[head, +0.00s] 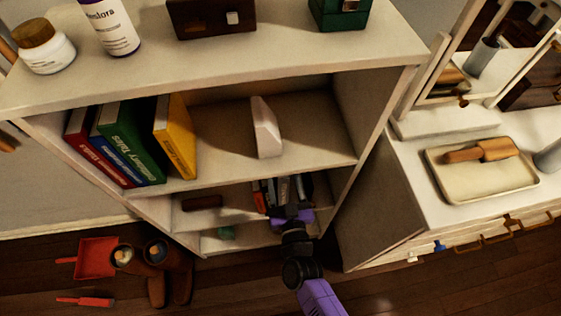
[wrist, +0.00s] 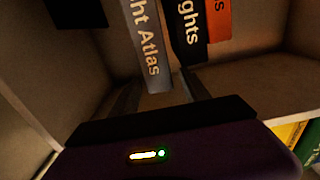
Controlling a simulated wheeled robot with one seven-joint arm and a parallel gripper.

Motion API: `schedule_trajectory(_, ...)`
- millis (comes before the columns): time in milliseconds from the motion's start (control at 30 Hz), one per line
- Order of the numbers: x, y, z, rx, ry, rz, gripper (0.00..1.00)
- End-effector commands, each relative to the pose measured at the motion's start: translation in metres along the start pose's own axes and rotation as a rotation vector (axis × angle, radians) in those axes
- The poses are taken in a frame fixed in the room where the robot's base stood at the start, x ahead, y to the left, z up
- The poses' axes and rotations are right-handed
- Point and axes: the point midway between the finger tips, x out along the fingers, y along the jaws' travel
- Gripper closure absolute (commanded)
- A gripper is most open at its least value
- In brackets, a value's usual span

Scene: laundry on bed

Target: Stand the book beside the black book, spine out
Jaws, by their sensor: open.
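A grey book (wrist: 147,45) with "ht Atlas" readable on its spine stands on a lower shelf, spine facing me. It also shows in the head view (head: 283,190). The black book (wrist: 188,32) is right beside it in the wrist view, spine also out. My gripper (head: 291,214) reaches into the lower shelf opening. Its two open fingers (wrist: 158,95) point at the spine end of the grey book, one towards each side of it. I cannot tell whether they touch it. The fingertips are hidden in the head view.
An orange book (wrist: 219,20) stands beside the black book. A dark object (wrist: 75,10) is on the grey book's other side. The shelf above holds several books (head: 135,145) and a white bookend (head: 266,128). Side walls and that shelf closely bound the opening.

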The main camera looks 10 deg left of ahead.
Motion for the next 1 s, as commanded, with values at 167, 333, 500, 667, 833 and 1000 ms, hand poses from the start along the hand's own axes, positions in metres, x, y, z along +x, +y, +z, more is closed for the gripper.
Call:
schedule_trajectory(167,-0.033,0.001,-0.001,0.001,0.001,0.002,0.46)
schedule_trajectory(333,-0.049,0.001,-0.001,0.001,0.002,0.001,0.46)
schedule_trajectory(500,-0.053,0.0,-0.001,0.002,0.003,0.002,0.46)
schedule_trajectory(667,-0.054,0.001,-0.001,0.002,0.003,0.002,0.46)
schedule_trajectory(833,-0.077,0.02,-0.001,0.001,-0.005,0.013,0.46)
schedule_trajectory(1000,-0.143,0.062,-0.013,0.004,-0.03,0.039,0.46)
